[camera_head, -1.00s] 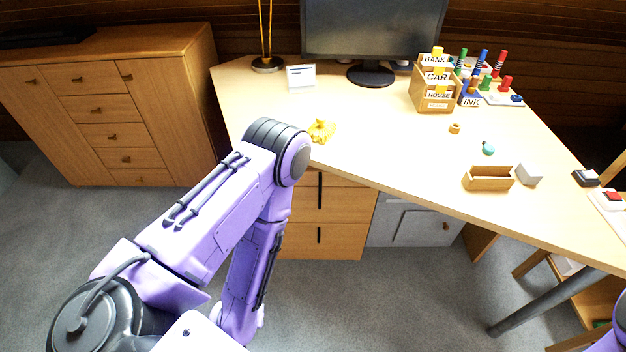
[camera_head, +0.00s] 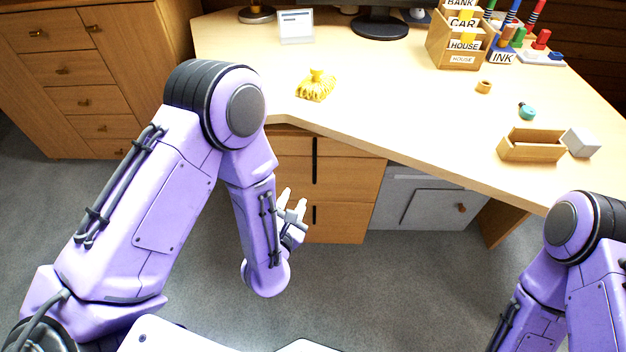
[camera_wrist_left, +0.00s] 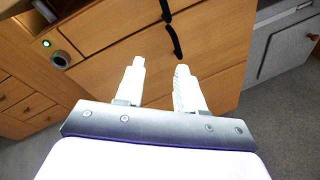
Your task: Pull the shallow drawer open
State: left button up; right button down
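The wooden drawer unit (camera_head: 350,180) stands under the desk, with dark vertical handles. Its shallow drawer (camera_head: 290,143) is the top band just below the desktop and looks shut. A dark handle (camera_head: 314,160) crosses its height; in the wrist view two dark handles (camera_wrist_left: 174,42) show nearly end to end. My left gripper (camera_head: 295,200) is in front of the lower drawers, below the shallow drawer. In the left wrist view its white fingers (camera_wrist_left: 158,78) are apart and empty, pointing at the drawer fronts, with the handles beyond them. My right gripper is out of view.
The desktop (camera_head: 400,120) overhangs the drawers. It holds a yellow figure (camera_head: 316,86), an open wooden box (camera_head: 531,145) and a letter sorter (camera_head: 459,42). A grey cabinet (camera_head: 425,200) stands right of the drawers. Carpet (camera_head: 385,285) in front is clear.

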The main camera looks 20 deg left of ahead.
aim_at(314, 158)
pick_arm(q)
jog(key=w+n, duration=0.2)
jog(key=w, duration=0.2)
jog(key=w+d+r+n+t+b, duration=0.1)
jog(key=w+n, duration=0.1)
jog(key=w, duration=0.2)
jog(key=w+r+n+t, duration=0.1)
jog(key=w+n, duration=0.1)
jog(key=w, duration=0.2)
jog(key=shift+w+d+r, duration=0.15)
jog(key=shift+w+r, duration=0.05)
jog(key=shift+w, duration=0.1)
grip_shut()
